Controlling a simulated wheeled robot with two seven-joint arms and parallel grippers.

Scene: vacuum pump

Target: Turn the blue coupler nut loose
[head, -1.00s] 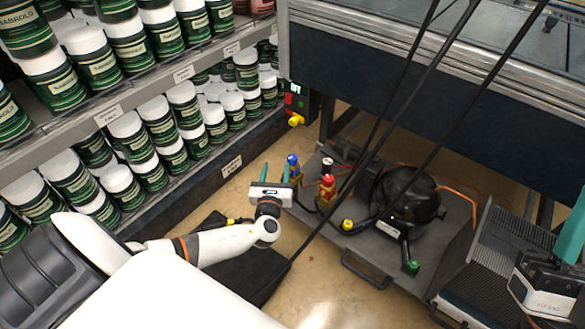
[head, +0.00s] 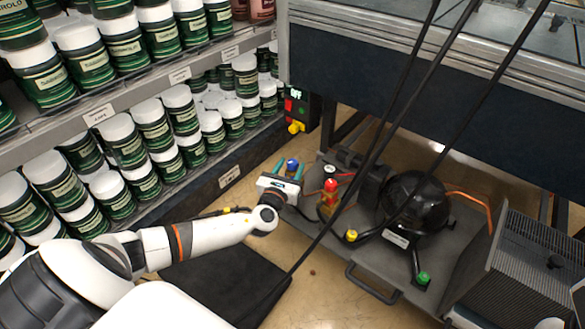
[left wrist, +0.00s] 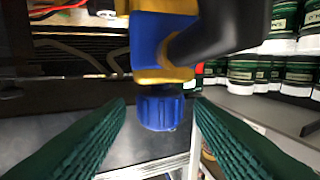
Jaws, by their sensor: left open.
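The blue coupler nut (left wrist: 160,108) shows in the left wrist view as a ribbed blue cylinder on the end of a blue coupler body with brass-coloured bands (left wrist: 163,48). In the head view a small blue part (head: 292,165) shows between my left fingers. My left gripper (left wrist: 161,118) is open, with one green ribbed finger on each side of the nut and a gap on both sides. In the head view my left gripper (head: 290,167) is at the left end of the pump cart. My right gripper is not clearly in view.
A red-capped fitting (head: 330,186) stands just right of my left gripper. The black pump (head: 413,203) sits on a grey cart (head: 385,262). Shelves of green jars (head: 152,122) line the left. Black cables cross in front. A workbench (head: 450,120) stands behind.

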